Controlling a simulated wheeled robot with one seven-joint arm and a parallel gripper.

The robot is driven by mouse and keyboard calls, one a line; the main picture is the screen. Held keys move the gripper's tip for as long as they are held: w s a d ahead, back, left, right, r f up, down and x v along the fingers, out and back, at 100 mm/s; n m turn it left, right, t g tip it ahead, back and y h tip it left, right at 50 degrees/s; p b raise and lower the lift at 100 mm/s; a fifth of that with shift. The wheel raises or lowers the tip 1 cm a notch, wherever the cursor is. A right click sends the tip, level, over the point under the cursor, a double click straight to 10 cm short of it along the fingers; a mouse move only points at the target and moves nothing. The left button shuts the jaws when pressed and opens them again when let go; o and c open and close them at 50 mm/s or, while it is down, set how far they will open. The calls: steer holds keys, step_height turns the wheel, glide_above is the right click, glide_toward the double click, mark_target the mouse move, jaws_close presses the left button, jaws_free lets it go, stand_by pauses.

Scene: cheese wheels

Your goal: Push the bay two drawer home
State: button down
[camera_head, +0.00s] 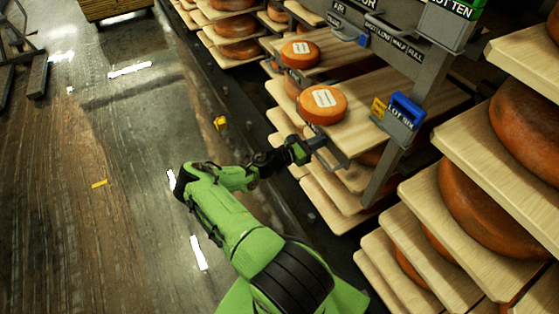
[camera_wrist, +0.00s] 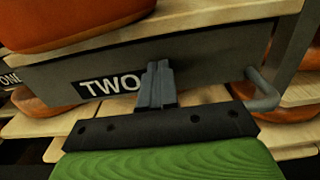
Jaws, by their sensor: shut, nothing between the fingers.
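In the head view my gripper (camera_head: 318,141) is at the aisle-side end of a wooden board (camera_head: 358,133). An orange cheese wheel (camera_head: 322,104) with a white label sits on that board.
A grey post (camera_head: 408,150) carries a blue "LOT SIX" holder (camera_head: 407,110). Shelves with large cheese wheels (camera_head: 492,212) stand close on the right. Another labelled wheel (camera_head: 300,54) is farther back. The aisle floor (camera_head: 80,190) on the left is mostly clear.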

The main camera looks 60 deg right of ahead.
steer(key=b+x, duration=0.2)
steer(key=x, duration=0.8)
steer(key=shift+r, duration=0.3)
steer(key=shift+w+a, duration=0.15)
steer(key=p+v, duration=0.2)
steer(key=v, duration=1.1)
steer(key=shift+a+f+p, duration=0.3)
steer(key=shift+a+p, duration=0.1)
steer(key=shift+w, duration=0.15)
